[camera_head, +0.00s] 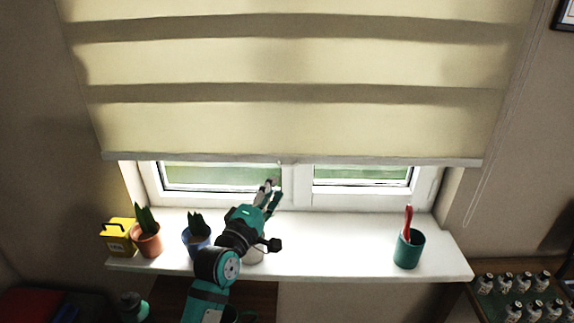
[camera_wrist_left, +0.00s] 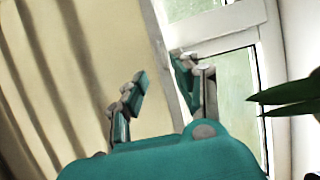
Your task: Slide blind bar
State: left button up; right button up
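The cream blind (camera_head: 290,75) hangs over the upper part of the window, with a pale bar (camera_head: 330,161) along its lower edge. My left gripper (camera_head: 270,188) is above the sill, below the bar and apart from it in the head view. In the left wrist view the fingers of my left gripper (camera_wrist_left: 155,85) are spread with nothing between them. The blind (camera_wrist_left: 85,70) fills the left of that view, and its bar (camera_wrist_left: 165,60) runs slanted behind the fingers. My right gripper is not in view.
The white sill (camera_head: 340,240) holds a yellow box (camera_head: 118,238), an orange plant pot (camera_head: 147,242), a blue plant pot (camera_head: 196,238) and a green cup (camera_head: 408,250) with a red item. A cord (camera_head: 487,150) hangs at the right. The sill between arm and cup is clear.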

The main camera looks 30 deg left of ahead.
aim_at(288, 167)
pick_arm(q)
jog(key=w, duration=0.2)
jog(key=w+p, duration=0.1)
jog(key=w, duration=0.2)
jog(key=w+r, duration=0.1)
jog(key=w, duration=0.1)
jog(key=shift+w+a, duration=0.25)
jog(key=shift+w, duration=0.7)
jog(key=c, duration=0.6)
grip_shut()
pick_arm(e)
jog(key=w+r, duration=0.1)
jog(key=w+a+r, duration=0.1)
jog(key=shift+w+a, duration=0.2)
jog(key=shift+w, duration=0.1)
